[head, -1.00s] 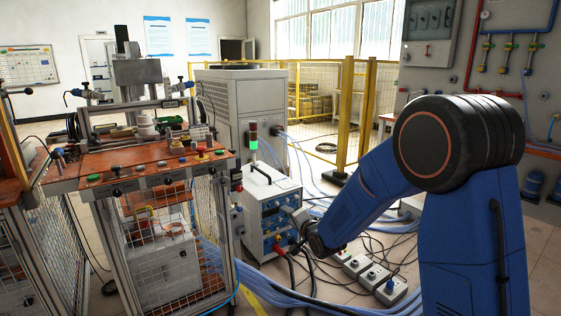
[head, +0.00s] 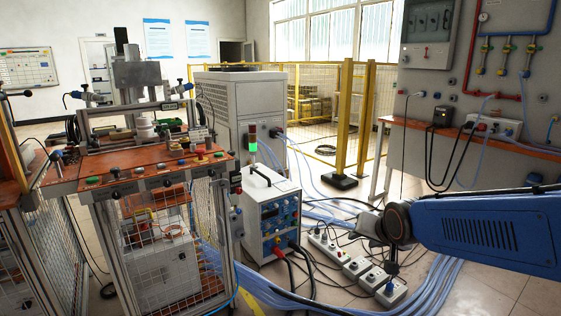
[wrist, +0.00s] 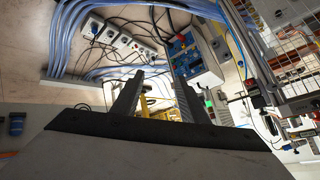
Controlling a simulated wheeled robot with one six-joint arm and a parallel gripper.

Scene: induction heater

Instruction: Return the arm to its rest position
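My arm reaches in from the right edge in the head view. My gripper (head: 364,229) is in the air over the floor, to the right of the white and blue power unit (head: 270,216) and apart from it. In the wrist view, two dark fingers of my gripper (wrist: 156,82) stand apart with nothing between them, so it is open and empty. The power unit also shows beyond the fingers in the wrist view (wrist: 194,58). The signal light (head: 253,144) above the unit shows green.
Power strips (head: 357,267) and blue cables (head: 420,287) lie on the floor below my gripper. The caged workstation (head: 140,184) stands at left. A grey cabinet (head: 232,105) and yellow fence (head: 345,120) are behind. A wooden bench (head: 440,132) is at back right.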

